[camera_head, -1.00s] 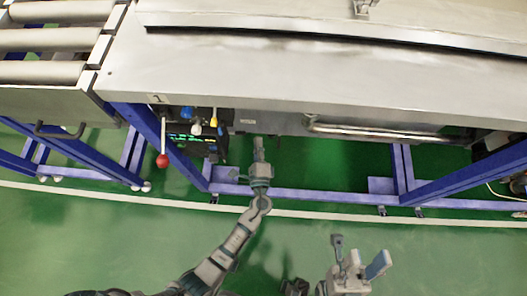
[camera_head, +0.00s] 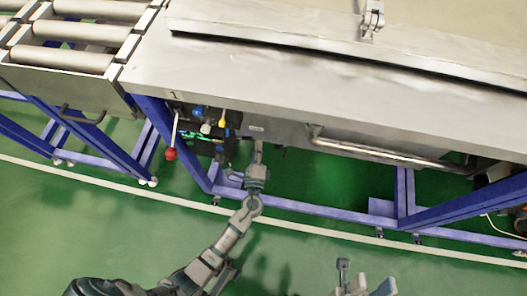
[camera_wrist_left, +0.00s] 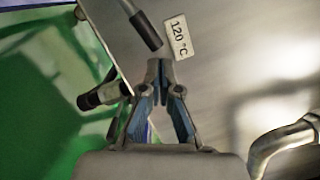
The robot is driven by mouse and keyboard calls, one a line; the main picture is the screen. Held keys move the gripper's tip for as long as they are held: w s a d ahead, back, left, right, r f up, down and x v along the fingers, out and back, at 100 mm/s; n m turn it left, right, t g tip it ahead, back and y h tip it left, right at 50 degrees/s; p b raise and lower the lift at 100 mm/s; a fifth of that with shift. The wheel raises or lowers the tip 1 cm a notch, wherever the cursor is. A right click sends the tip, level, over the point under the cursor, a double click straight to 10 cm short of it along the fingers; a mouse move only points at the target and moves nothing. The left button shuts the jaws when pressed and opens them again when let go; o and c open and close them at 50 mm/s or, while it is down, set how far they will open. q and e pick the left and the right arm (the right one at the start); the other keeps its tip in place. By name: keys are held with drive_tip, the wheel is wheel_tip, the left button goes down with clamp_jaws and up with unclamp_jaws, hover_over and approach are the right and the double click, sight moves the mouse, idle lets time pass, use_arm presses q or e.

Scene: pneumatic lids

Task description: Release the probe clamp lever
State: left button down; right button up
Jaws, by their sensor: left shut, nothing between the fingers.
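I cannot tell for sure which handle is the probe clamp lever. In the left wrist view a dark-gripped lever (camera_wrist_left: 146,32) on a thin metal rod slants beside a "120 °C" label (camera_wrist_left: 180,37) on the steel panel. A second black handle (camera_wrist_left: 102,95) points left at the panel edge. My left gripper (camera_wrist_left: 160,66) is shut and empty, its tips just below the dark-gripped lever; I cannot tell if they touch. In the head view the left gripper (camera_head: 259,147) is beneath the machine's front edge. My right gripper (camera_head: 364,278) is open, low in the view, away from the machine.
A red-ball lever (camera_head: 171,153), a blue valve (camera_head: 197,111) and a yellow handle (camera_head: 222,117) are left of my left gripper. A metal bar (camera_head: 370,148) runs to the right. Blue legs (camera_head: 432,208) support the machine. The green floor in front is clear.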

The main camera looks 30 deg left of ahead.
use_arm(q)
drive_tip(key=shift+d+r+n, duration=0.15)
drive_tip(key=shift+r+n, duration=0.1)
drive_tip(key=shift+n, duration=0.25)
drive_tip(key=shift+r+n, duration=0.1)
drive_tip(key=shift+n, duration=0.2)
drive_tip(key=shift+a, duration=0.55)
drive_tip(key=v, duration=1.2)
drive_tip(key=shift+d, duration=0.35)
